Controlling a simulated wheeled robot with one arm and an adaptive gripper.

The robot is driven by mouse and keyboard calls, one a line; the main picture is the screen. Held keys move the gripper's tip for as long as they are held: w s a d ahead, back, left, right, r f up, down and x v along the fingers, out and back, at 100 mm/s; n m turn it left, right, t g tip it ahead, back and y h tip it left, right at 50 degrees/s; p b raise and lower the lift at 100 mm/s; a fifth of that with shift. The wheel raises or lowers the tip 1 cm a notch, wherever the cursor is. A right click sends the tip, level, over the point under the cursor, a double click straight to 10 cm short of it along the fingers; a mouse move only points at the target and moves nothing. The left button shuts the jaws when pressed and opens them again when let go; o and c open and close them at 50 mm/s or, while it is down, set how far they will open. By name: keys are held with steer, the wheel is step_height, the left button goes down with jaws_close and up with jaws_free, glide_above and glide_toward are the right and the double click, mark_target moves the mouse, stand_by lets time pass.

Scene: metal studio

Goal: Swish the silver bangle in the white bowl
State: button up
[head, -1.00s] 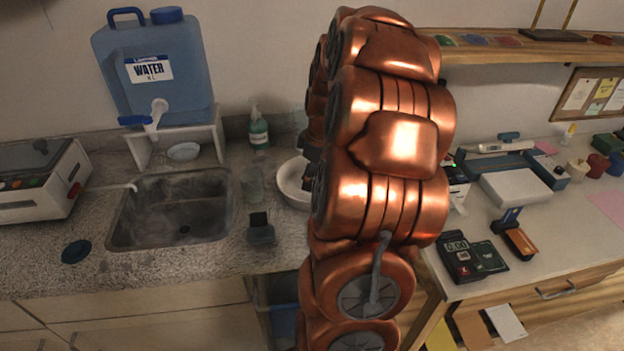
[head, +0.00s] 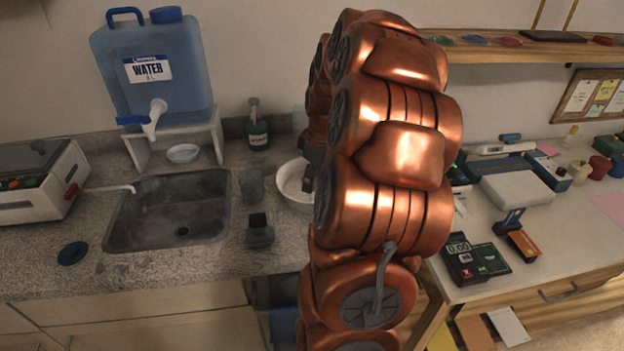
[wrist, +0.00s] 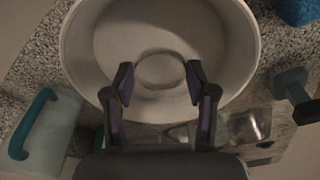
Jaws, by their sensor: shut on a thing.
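The white bowl (head: 286,190) stands on the granite counter right of the sink; my arm hides its right part in the head view. The wrist view looks down into the bowl (wrist: 78,45), which fills the upper middle. My gripper (wrist: 159,82) reaches over the bowl's near side, its two fingers apart with the silver bangle (wrist: 160,88) held between them. The bangle shows as a pale ring against the bowl's inside. Its exact height above the bowl's bottom cannot be told. My arm hides the bangle in the head view.
A soap bottle (head: 258,130), a clear cup (head: 250,182) and a dark object (head: 259,232) stand left of the bowl, near the sink (head: 170,215). In the wrist view, a teal-handled container (wrist: 45,125) and a blue item (wrist: 298,10) are close to the bowl.

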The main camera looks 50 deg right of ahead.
steer(key=shift+f+b, duration=0.5)
steer(key=shift+f, duration=0.15)
steer(key=shift+r, duration=0.75)
steer(key=shift+f+b, duration=0.6)
steer(key=shift+f, duration=0.2)
steer(key=shift+r, duration=0.8)
steer(key=shift+f+b, duration=0.55)
steer(key=shift+f, duration=0.2)
steer(key=shift+r, duration=0.15)
